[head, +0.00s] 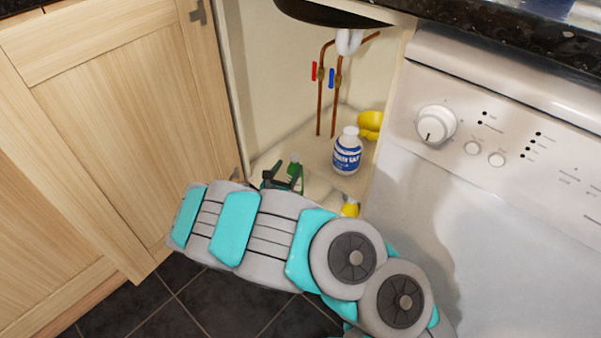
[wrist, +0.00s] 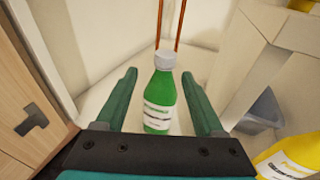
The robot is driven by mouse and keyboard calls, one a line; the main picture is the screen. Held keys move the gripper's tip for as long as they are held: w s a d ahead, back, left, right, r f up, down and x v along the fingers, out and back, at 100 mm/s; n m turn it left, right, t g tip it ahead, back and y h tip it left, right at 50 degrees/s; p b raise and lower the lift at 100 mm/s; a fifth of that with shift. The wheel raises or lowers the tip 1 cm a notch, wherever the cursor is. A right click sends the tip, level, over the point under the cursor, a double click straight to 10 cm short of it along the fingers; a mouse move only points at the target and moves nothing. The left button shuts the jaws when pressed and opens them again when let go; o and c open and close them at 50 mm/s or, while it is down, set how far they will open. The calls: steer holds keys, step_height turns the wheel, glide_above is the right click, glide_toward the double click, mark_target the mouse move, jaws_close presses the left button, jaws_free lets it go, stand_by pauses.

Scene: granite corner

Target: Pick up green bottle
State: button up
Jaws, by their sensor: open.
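The green bottle (wrist: 160,98) has a grey cap and a white label, and stands upright on the cupboard floor in the wrist view. My gripper (wrist: 162,82) is open, with one dark green finger on each side of the bottle and a gap on both sides. In the head view only the top of the green bottle (head: 294,167) shows, between the fingers of my gripper (head: 283,178); my arm hides the rest.
A white salt bottle (head: 347,152) stands right of the green bottle, with a yellow item (head: 370,124) behind it. A yellow bottle (head: 350,208) is close to my arm. Copper pipes (head: 328,95) rise behind. A cupboard door (head: 125,110) and white appliance (head: 500,180) flank the opening.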

mark_target(293, 163)
steer(key=shift+w+d+f, duration=0.25)
steer(key=shift+d, duration=0.05)
steer(key=shift+r+x, duration=0.1)
steer(key=shift+x, duration=0.65)
steer(key=shift+r+x, duration=0.15)
steer(key=shift+x, duration=0.65)
steer(key=x, duration=0.3)
steer(key=shift+w+d, duration=0.1)
steer(key=shift+d, duration=0.15)
steer(key=shift+w, duration=0.4)
jaws_close()
